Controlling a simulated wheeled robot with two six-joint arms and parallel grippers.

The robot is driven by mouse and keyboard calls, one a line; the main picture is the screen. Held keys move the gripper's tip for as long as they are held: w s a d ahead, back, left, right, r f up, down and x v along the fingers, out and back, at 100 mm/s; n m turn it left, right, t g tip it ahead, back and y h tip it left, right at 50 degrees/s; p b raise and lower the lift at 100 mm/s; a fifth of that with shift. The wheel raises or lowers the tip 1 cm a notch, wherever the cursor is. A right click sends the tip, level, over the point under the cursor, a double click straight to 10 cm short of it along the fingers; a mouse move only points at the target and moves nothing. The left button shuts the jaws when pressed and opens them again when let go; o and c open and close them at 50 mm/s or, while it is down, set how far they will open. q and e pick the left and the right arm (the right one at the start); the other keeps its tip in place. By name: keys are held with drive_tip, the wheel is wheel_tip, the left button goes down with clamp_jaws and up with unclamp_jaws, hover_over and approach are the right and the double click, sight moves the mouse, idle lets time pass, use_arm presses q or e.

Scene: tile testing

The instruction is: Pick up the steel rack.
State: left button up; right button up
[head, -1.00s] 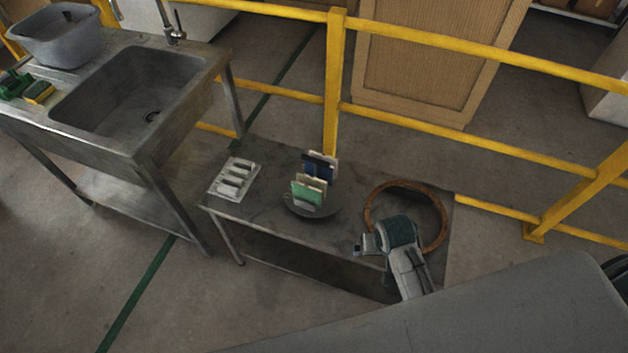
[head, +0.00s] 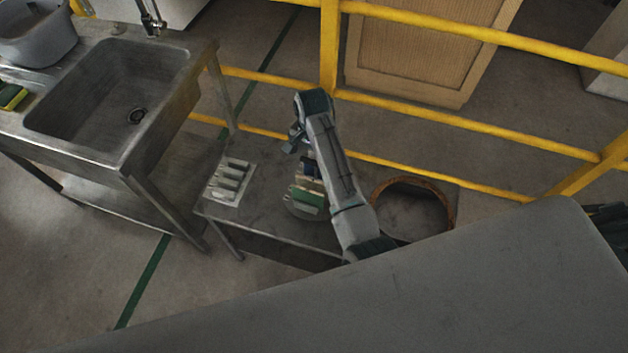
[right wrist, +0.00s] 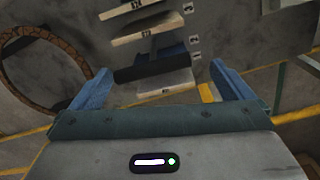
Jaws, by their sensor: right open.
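A pale grey rack with several raised bars (head: 230,182) lies on the left part of the low table (head: 262,222). Several upright tiles (head: 308,196), green, blue and cream, stand in a row on a round grey base (head: 299,212); any holder under them is hidden. I cannot tell for certain which is the steel rack. My right gripper (head: 295,140) is open above the table's back edge, its forearm partly covering the tiles. In the right wrist view its blue fingers (right wrist: 158,88) are apart, with tile edges (right wrist: 150,31) beyond and between them, not gripped. My left gripper is not in view.
A yellow railing (head: 420,168) runs behind the table. A steel sink (head: 110,100) stands at left. The table between the pale rack and the tiles is clear.

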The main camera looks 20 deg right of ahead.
drive_tip(key=shift+s+f, duration=0.15)
drive_tip(key=shift+f, duration=0.45)
drive_tip(key=shift+s+f, duration=0.2)
drive_tip(key=shift+f, duration=0.3)
drive_tip(key=shift+d+f+p, duration=0.1)
drive_tip(key=shift+f+p, duration=0.25)
drive_tip(key=shift+p, duration=0.1)
drive_tip(key=f, duration=0.2)
drive_tip(key=f+p, duration=0.1)
drive_tip(key=shift+d+f, duration=0.2)
drive_tip(key=shift+f, duration=0.65)
drive_tip(key=c, duration=1.4)
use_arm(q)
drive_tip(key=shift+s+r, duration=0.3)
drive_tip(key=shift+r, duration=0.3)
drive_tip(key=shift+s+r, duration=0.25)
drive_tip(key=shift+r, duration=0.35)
use_arm(e)
drive_tip(key=shift+w+r, duration=0.1)
drive_tip(key=c, duration=0.3)
